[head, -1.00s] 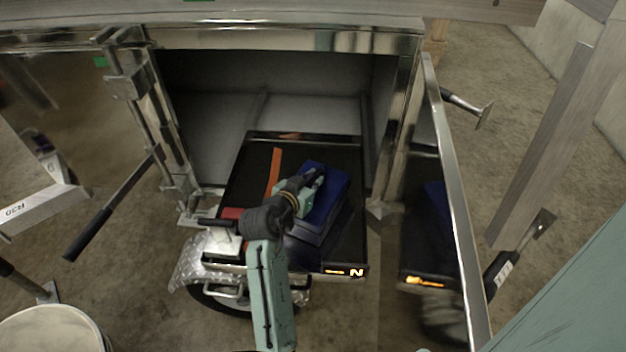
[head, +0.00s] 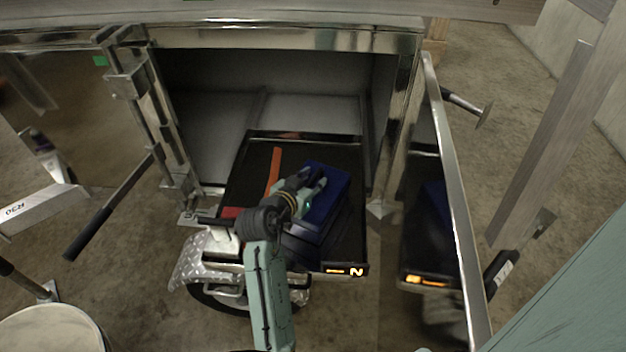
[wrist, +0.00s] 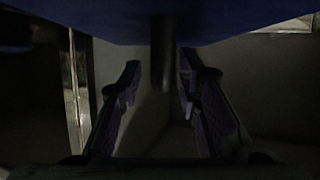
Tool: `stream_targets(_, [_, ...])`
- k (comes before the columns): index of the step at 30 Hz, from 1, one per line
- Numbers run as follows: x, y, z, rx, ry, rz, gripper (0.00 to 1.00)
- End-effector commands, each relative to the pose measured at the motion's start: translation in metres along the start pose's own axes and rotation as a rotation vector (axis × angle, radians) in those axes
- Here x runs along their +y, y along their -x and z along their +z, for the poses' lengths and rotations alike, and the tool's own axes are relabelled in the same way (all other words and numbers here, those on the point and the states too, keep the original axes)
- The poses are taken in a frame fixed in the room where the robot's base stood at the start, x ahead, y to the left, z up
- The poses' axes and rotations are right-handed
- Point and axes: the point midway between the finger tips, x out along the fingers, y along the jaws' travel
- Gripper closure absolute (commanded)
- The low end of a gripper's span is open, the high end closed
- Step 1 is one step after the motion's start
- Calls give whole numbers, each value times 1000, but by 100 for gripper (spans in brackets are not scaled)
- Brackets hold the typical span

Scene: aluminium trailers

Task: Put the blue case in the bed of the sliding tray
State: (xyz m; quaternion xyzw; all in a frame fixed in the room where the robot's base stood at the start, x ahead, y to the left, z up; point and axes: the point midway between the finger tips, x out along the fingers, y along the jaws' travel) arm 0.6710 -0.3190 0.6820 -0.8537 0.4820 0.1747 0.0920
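The blue case (head: 337,190) lies tilted in the picture on the right half of the black sliding tray (head: 347,252), which is pulled out of the metal compartment. My gripper (head: 318,181) is at the case's upper face, with my arm crossing its left side. In the wrist view my gripper (wrist: 160,88) has its two fingers apart with nothing visible between them. The blue surface of the case (wrist: 150,18) fills the top of that view, close to the fingers. Whether they touch it is hidden.
An orange-red bar (head: 274,170) lies on the tray's left side, with a red item (head: 231,213) nearer its front left. A shiny open door (head: 452,200) stands to the right and reflects the tray. A black-handled lever (head: 90,230) juts out at left.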

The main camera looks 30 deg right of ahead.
Motion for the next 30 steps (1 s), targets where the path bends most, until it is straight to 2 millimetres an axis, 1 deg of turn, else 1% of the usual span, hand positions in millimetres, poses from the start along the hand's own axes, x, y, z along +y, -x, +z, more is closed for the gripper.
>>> stream_targets(5, [-1,34,2,3,1,-5,69])
stream_targets(9, [-1,65,2,2,0,-4,69])
stream_targets(12, [0,84,2,1,-1,-4,69])
stream_targets(15, [-1,98,1,1,0,-2,69])
stream_targets(20, [0,110,1,0,0,-1,69])
stream_targets(27, [0,112,0,1,0,-2,69])
stream_targets(29, [-6,114,-2,6,2,-18,69])
stream_targets(30, [-15,117,-5,16,4,-44,69])
